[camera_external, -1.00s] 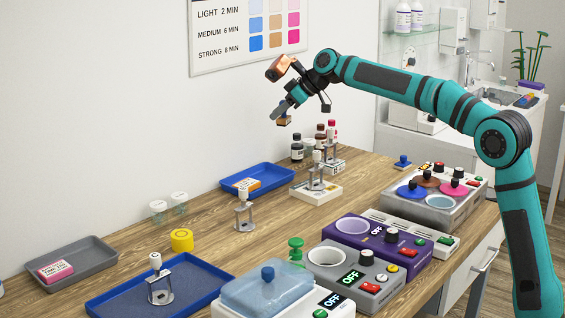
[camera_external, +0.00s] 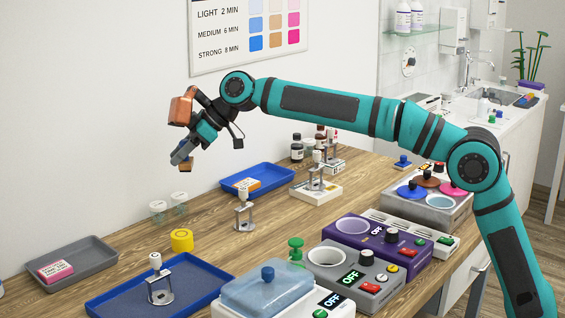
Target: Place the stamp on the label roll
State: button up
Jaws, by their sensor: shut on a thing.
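My gripper (camera_external: 182,154) is raised in the air over the back left of the table, near the wall. It is shut on a small brownish block (camera_external: 187,166), which I take to be the stamp. Only its lower part shows below the fingers; the rest is hidden. A yellow round roll (camera_external: 182,240), which looks like the label roll, stands on the wooden table below my gripper, well apart from it. The roll is behind the blue tray.
A blue tray (camera_external: 103,299) with a metal stand is at front left; a grey tray (camera_external: 100,256) with a pink box is left of it. Two glass cups (camera_external: 158,208) stand behind the roll. A metal stand (camera_external: 243,213) and several heater units (camera_external: 375,240) are to the right.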

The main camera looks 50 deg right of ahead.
send_over(176, 234)
jog(key=shift+n, duration=0.3)
jog(key=shift+f, duration=7.55)
jog(key=shift+f, duration=0.1)
jog(key=o, duration=1)
jog(key=v, duration=1.2)
jog(key=shift+w+d, duration=0.1)
jog(key=shift+d, duration=0.05)
